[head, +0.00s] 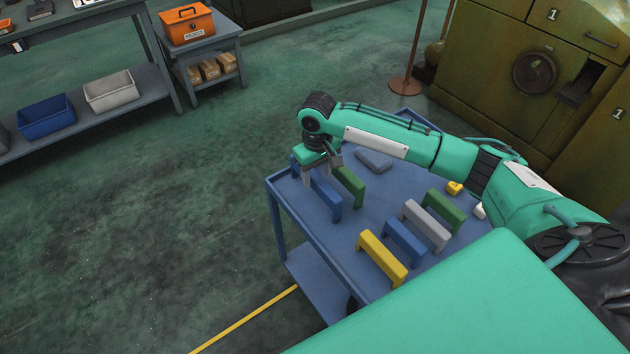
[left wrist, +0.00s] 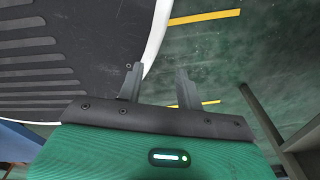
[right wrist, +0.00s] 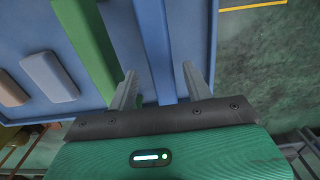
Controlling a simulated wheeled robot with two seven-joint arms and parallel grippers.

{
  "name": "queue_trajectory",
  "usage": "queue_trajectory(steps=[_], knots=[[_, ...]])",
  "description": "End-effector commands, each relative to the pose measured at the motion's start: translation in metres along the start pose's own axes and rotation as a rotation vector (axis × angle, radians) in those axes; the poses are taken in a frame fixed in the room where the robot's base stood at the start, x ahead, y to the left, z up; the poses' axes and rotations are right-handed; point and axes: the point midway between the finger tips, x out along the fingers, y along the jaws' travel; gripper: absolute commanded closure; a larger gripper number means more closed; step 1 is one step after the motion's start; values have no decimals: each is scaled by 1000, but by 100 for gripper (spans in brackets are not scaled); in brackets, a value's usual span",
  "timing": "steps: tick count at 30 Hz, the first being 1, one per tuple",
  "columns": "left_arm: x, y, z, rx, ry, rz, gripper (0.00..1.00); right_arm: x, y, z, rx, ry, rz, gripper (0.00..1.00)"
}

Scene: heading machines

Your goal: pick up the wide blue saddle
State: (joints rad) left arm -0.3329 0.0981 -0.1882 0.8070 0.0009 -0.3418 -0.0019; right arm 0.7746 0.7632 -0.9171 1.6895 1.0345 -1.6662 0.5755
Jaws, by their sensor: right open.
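The wide blue saddle (head: 325,196) stands at the left edge of a blue cart top (head: 365,215). My right gripper (head: 320,171) is right over it, open. In the right wrist view the blue saddle (right wrist: 153,40) runs between the two spread fingers (right wrist: 159,78); I cannot tell whether they touch it. A shorter blue saddle (head: 404,241) stands nearer, between a yellow saddle (head: 382,258) and a grey saddle (head: 426,224). My left gripper (left wrist: 157,75) is open and empty in the left wrist view, and is outside the head view.
A green saddle (head: 348,185) stands close to the right of the wide blue one; another green saddle (head: 444,210) is farther right. A grey block (head: 373,160) lies behind, and a small yellow piece (head: 454,188) lies at right. The floor left of the cart is clear.

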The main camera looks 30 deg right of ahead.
Motion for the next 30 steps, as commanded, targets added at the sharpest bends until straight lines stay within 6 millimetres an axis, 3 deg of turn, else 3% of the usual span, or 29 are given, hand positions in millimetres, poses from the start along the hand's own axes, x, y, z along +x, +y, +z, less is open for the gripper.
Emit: queue_trajectory(steps=[7, 15, 23, 30], knots=[[-2, 6, -6, -4, 10, 7, 64, 20, -2, -2, 0, -1, -1, 49], [-2, 18, 4, -8, -3, 20, 64, 56, -3, -5, -2, -1, 0, 49], [-2, 14, 4, -5, -3, 15, 64, 59, -3, -6, -2, 1, 0, 49], [-2, 6, 3, -1, 0, 6, 64, 58, -3, -6, -2, 2, 0, 94]])
